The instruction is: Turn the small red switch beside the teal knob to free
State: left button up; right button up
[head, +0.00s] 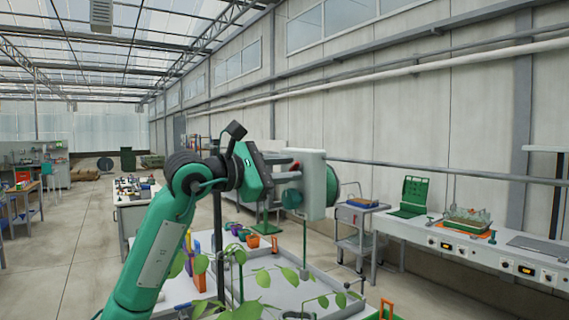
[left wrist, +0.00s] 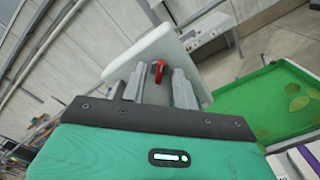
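The small red switch (left wrist: 158,70) sits on the face of a pale control box (left wrist: 150,47) in the left wrist view. My left gripper (left wrist: 158,80) is open, with one grey finger on each side of the switch; I cannot tell whether either finger touches it. In the head view the box (head: 313,180) stands in front of my left arm, a bit of red (head: 296,165) shows near the fingers, and the teal knob (head: 292,199) is just below. The knob is not visible in the left wrist view. My right gripper is not in view.
A green wheel (head: 333,186) is on the box's right side. Leafy plants (head: 262,280) and a pale tray bench (head: 285,295) lie below. A grey cart (head: 358,225) and a long equipment bench (head: 470,245) stand on the right. Open floor lies at left.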

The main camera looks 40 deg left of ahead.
pick_arm(q)
jog(key=shift+s, duration=0.1)
jog(key=shift+c, duration=0.3)
grip_shut()
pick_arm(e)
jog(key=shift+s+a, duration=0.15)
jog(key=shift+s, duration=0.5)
